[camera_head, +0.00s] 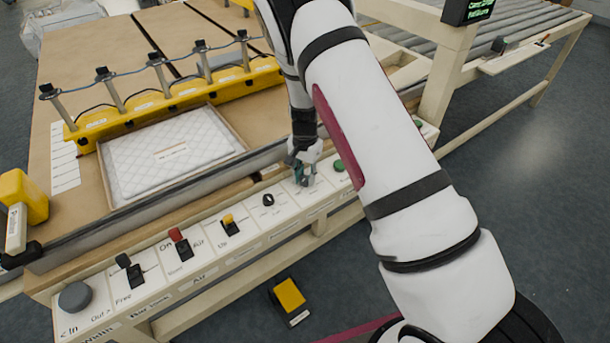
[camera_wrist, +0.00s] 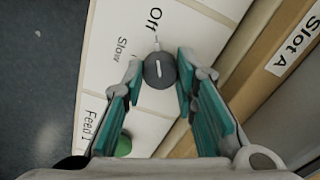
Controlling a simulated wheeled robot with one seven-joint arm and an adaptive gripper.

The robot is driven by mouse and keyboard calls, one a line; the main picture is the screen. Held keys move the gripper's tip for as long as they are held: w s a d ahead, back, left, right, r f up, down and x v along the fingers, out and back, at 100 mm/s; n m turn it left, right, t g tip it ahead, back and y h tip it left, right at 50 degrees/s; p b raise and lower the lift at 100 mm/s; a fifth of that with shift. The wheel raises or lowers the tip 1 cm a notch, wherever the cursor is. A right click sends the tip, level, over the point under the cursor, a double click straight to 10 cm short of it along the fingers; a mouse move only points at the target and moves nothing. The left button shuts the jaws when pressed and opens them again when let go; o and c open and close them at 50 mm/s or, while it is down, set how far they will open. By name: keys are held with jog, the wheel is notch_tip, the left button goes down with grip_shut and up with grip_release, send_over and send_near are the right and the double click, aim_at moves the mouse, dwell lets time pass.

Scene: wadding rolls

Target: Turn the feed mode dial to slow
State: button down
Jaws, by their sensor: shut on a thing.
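The feed mode dial (camera_wrist: 159,70) is a round dark grey knob with a white line, in the upper middle of the wrist view. Its line points up the picture, roughly towards the label "Off" (camera_wrist: 155,20). The label "Slow" (camera_wrist: 122,48) is up and left of the knob. My gripper (camera_wrist: 161,72) has its teal-padded fingers on both sides of the knob, shut on it. In the head view my gripper (camera_head: 303,172) reaches down to the white control panel (camera_head: 205,250), and hides the dial there.
A green button (camera_wrist: 124,146) lies near my left finger; the head view shows it (camera_head: 339,166) right of my gripper. A small black knob (camera_head: 267,199) and yellow (camera_head: 229,221) and red (camera_head: 178,236) switches stand to the left. A quilted white pad (camera_head: 170,155) lies behind the panel.

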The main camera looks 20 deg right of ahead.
aim_at(305, 178)
jog(key=shift+n, duration=0.4)
jog(key=n+b, duration=0.2)
jog(key=n, duration=0.3)
jog(key=n+b, duration=0.1)
jog(key=n, duration=0.5)
dwell(0.4)
jog(key=c, duration=1.3)
grip_release()
notch_tip(305, 178, up, 12)
